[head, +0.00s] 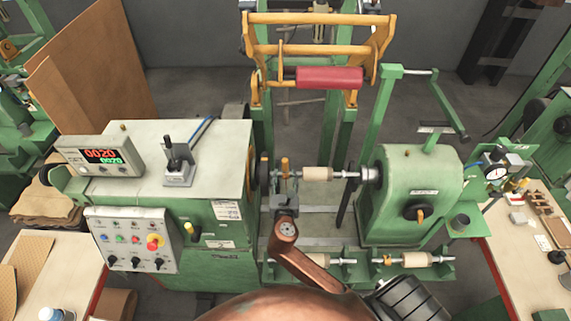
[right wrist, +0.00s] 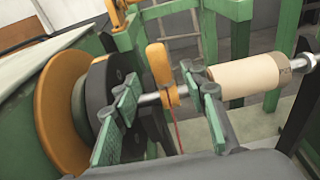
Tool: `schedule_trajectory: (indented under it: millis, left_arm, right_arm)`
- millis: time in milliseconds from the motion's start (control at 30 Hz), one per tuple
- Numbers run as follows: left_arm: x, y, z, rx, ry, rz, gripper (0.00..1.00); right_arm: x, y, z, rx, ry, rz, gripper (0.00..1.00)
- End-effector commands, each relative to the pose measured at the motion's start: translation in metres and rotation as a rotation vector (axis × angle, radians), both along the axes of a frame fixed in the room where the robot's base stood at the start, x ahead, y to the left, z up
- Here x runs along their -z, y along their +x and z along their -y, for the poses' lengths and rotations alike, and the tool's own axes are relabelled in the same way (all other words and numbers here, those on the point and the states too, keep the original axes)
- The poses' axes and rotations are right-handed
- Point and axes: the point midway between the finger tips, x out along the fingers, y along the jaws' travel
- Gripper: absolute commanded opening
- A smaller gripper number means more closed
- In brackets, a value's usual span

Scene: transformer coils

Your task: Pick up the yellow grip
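The yellow grip (right wrist: 158,63) is a rounded upright handle on a collar around the metal shaft, beside the black disc. It also shows in the head view as a small yellow-orange peg (head: 285,164) just beyond my right gripper (head: 284,183). In the right wrist view my right gripper (right wrist: 159,82) is open. Its green-padded fingers stand on either side of the grip, with visible gaps. The right finger is near the end of the beige roll, and the left finger is in front of the black disc. My left gripper is not in view.
The beige roll (right wrist: 245,83) sits on the shaft right of the grip. A black disc (right wrist: 108,105) and an orange flange (right wrist: 63,110) lie left. In the head view, the green tailstock (head: 405,205) stands right and a control box (head: 133,238) left.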

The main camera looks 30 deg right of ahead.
Motion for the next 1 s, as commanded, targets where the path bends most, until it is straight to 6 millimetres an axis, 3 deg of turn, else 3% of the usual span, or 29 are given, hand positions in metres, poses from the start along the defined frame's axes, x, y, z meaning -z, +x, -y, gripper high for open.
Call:
schedule_trajectory:
  millis: [300,600,1000]
  left_arm:
    - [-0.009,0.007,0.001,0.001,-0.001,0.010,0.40]
    - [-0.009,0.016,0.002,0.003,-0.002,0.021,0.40]
    - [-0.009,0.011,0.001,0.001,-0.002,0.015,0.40]
  right_arm:
    - [0.011,0.034,0.022,0.000,0.002,0.000,0.40]
    - [0.013,0.037,0.026,0.002,0.003,0.000,0.39]
    - [0.012,0.036,0.026,0.004,0.004,0.000,0.11]
